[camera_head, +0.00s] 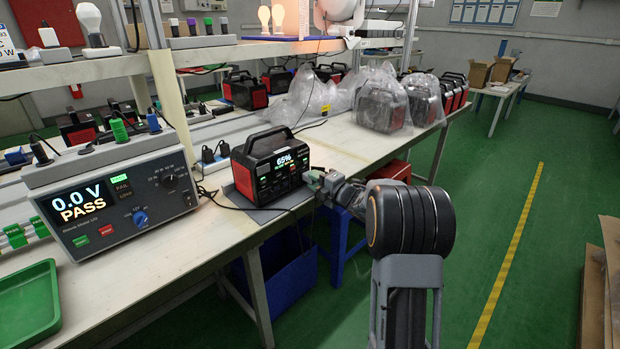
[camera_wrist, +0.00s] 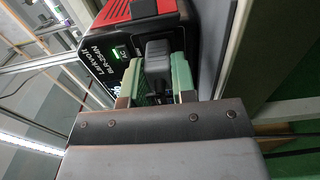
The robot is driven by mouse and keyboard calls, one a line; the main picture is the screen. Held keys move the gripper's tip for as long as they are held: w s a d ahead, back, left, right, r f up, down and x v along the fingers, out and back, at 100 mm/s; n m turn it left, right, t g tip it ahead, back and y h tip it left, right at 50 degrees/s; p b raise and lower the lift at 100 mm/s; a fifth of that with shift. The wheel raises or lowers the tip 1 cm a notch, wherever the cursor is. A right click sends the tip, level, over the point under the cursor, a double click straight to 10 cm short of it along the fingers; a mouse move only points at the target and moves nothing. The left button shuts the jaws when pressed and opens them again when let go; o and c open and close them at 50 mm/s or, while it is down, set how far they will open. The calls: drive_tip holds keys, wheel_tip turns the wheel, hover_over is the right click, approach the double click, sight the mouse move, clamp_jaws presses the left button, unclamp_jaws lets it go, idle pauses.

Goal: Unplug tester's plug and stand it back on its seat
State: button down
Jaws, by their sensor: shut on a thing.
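The tester (camera_head: 125,205) is a grey box at the left of the bench, its screen reading "0.0 V PASS". The power station (camera_head: 268,165), black and red with a "65%" display, stands to its right on a dark mat (camera_head: 236,200). My gripper (camera_head: 318,180) is at the right end of the station's front. In the wrist view its green pads (camera_wrist: 158,80) are shut on a dark grey plug (camera_wrist: 160,52). The plug is up against the station's face (camera_wrist: 128,42), beside a lit green AC mark. Its prongs are hidden. I cannot tell which holder is its seat.
A green tray (camera_head: 28,298) is at the front left. Bagged stations (camera_head: 380,108) stand farther right. A blue bin (camera_head: 280,275) is below; the green floor at right is open.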

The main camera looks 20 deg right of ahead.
drive_tip(key=shift+s+d, duration=0.1)
drive_tip(key=shift+s, duration=0.1)
drive_tip(key=shift+b+v, duration=0.55)
drive_tip(key=shift+v, duration=1.25)
